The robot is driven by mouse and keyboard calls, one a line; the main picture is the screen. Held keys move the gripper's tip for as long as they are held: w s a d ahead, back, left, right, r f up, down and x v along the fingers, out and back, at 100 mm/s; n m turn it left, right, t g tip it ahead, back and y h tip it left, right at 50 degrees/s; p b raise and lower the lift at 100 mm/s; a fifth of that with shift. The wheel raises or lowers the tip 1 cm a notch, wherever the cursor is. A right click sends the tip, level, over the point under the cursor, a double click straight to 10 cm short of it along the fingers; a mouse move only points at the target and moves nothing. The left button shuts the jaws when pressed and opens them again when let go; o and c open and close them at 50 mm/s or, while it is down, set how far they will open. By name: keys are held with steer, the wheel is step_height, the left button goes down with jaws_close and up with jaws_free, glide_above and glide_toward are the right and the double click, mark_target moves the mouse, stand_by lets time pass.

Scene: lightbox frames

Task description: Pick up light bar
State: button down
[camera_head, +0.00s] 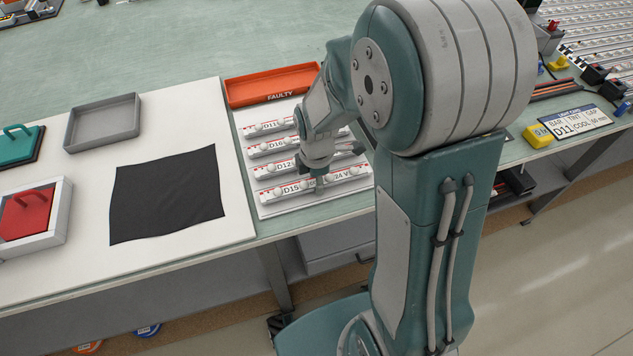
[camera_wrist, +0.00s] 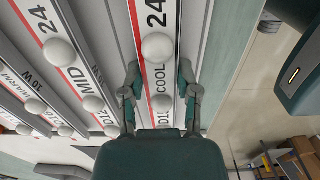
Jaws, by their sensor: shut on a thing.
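The front light bar (camera_head: 292,189), labelled D15, lies on a pale rack in the head view, with white domes along it. In the wrist view the same bar (camera_wrist: 158,80) reads COOL and 24. My gripper (camera_head: 319,188) is low over its middle, with one finger on each side. In the wrist view my gripper (camera_wrist: 158,75) is shut on this bar. The bar appears still level in its place. Behind it lie bars D12 (camera_head: 283,169), D16 (camera_head: 276,147) and D11 (camera_head: 270,127), partly hidden by my arm.
An orange FAULTY tray (camera_head: 250,93) stands behind the rack. To the left are a grey tray (camera_head: 103,122), a black cloth (camera_head: 168,195) and a red block (camera_head: 27,216) in a frame. A sign (camera_head: 573,123) at right reads D11 COOL, 66 mm.

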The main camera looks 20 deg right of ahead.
steer(key=shift+r, duration=0.6)
steer(key=s+d+r, duration=0.7)
steer(key=s+r, duration=0.4)
steer(key=s, duration=0.1)
steer(key=shift+s+r, duration=0.15)
steer(key=shift+r, duration=0.25)
